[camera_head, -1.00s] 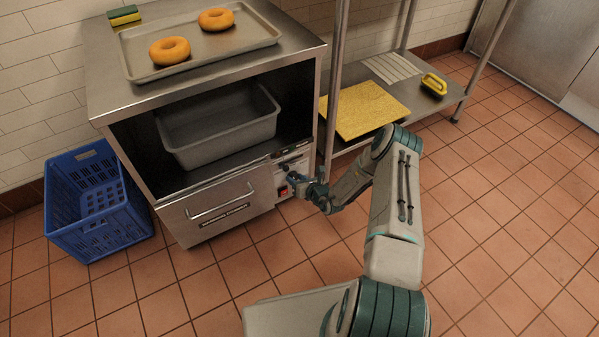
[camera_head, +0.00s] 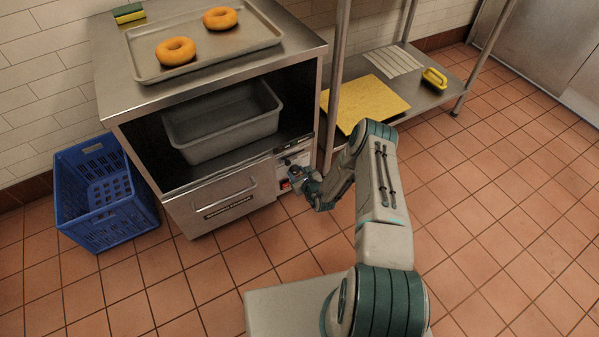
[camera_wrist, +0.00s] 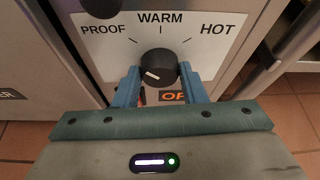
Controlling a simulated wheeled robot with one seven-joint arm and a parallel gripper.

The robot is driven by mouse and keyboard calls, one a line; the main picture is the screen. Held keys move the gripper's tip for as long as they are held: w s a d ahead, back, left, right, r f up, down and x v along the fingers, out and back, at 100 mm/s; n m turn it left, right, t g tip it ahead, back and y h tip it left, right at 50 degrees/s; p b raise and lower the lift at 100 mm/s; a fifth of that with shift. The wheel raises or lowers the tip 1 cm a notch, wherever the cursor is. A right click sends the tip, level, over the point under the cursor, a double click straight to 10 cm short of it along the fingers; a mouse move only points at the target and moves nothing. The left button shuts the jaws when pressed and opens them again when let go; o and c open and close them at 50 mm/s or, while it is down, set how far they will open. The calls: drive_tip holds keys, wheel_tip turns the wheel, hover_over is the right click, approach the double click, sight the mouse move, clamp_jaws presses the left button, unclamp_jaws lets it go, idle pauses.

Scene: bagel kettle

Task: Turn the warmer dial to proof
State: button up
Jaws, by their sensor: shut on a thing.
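The warmer dial (camera_wrist: 158,66) is a round black knob on a white panel (camera_wrist: 205,60) marked PROOF, WARM and HOT from left to right. A short white mark shows on the lower left of its face, slanted; I cannot tell surely which label it points to. My gripper (camera_wrist: 158,75) has its two blue fingers on either side of the dial and is shut on it. In the head view my gripper (camera_head: 299,176) is at the right end of the warmer's front (camera_head: 215,200), and it mostly hides the dial.
Another black knob (camera_wrist: 101,6) sits above the PROOF label. An orange label (camera_wrist: 172,97) is partly hidden below the dial. A shelf post (camera_head: 336,90) stands close to the right of the panel. A blue crate (camera_head: 110,215) is at the left; the floor at right is clear.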

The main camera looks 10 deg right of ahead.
drive_tip(key=shift+d+f, duration=0.1)
drive_tip(key=shift+d, duration=0.1)
drive_tip(key=o, duration=1)
drive_tip(key=p+v, duration=0.4)
drive_tip(key=v, duration=0.9)
drive_tip(key=shift+s+p, duration=0.3)
drive_tip(key=shift+s, duration=0.05)
